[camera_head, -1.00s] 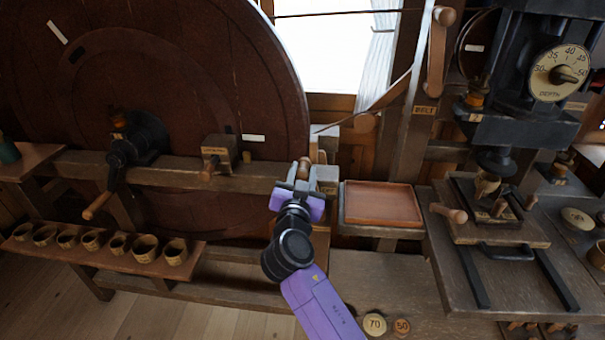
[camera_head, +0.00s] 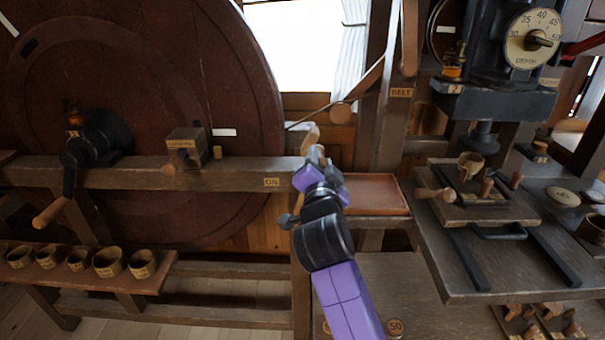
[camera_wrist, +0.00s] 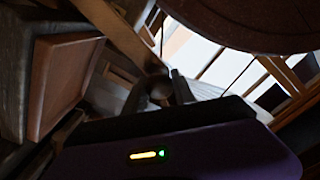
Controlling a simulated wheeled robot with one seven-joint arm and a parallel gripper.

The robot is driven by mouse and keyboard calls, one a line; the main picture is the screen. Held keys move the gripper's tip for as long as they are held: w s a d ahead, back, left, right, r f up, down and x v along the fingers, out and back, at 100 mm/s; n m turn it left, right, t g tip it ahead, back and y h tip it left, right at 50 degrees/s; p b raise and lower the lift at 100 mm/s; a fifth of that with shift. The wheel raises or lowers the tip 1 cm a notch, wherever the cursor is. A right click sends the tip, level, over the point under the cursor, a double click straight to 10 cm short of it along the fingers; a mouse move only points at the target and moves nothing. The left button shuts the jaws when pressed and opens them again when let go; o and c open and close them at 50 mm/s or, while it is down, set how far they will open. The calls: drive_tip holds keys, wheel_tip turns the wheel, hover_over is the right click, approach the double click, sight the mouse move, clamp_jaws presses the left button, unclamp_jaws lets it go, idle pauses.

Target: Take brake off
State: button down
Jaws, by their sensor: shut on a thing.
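My gripper (camera_head: 317,156) is at the right end of the thick wooden beam, just right of the big wheel's rim. It is shut on what looks like the brake lever's round dark knob (camera_wrist: 160,84), which shows between the two fingers in the wrist view. In the head view my gripper hides most of this lever. An "ON" label (camera_head: 272,182) is on the beam, left of my gripper. The large dark red-brown wheel (camera_head: 240,90) stands behind the beam.
A shallow reddish tray (camera_head: 375,190) lies close to the right of my gripper. A post with a "BELT" label (camera_head: 401,92) rises behind it. The press with its depth dial (camera_head: 533,38) is at the right. Several small cups (camera_head: 110,262) stand on the low left shelf.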

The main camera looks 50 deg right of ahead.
drive_tip(key=shift+s+d+f+m+b, duration=0.25)
drive_tip(key=shift+s+d+m+b, duration=0.15)
drive_tip(key=shift+s+b, duration=0.1)
drive_tip(key=shift+s+d+f+m+b, duration=0.2)
drive_tip(key=shift+s+d+m+b, duration=0.2)
drive_tip(key=shift+s, duration=0.1)
drive_tip(key=c, duration=1)
unclamp_jaws()
drive_tip(key=shift+c, duration=0.2)
drive_tip(key=shift+a, duration=0.1)
drive_tip(key=b+v, duration=0.1)
drive_tip(key=v, duration=0.6)
drive_tip(key=shift+s+a, duration=0.25)
drive_tip(key=shift+s, duration=0.05)
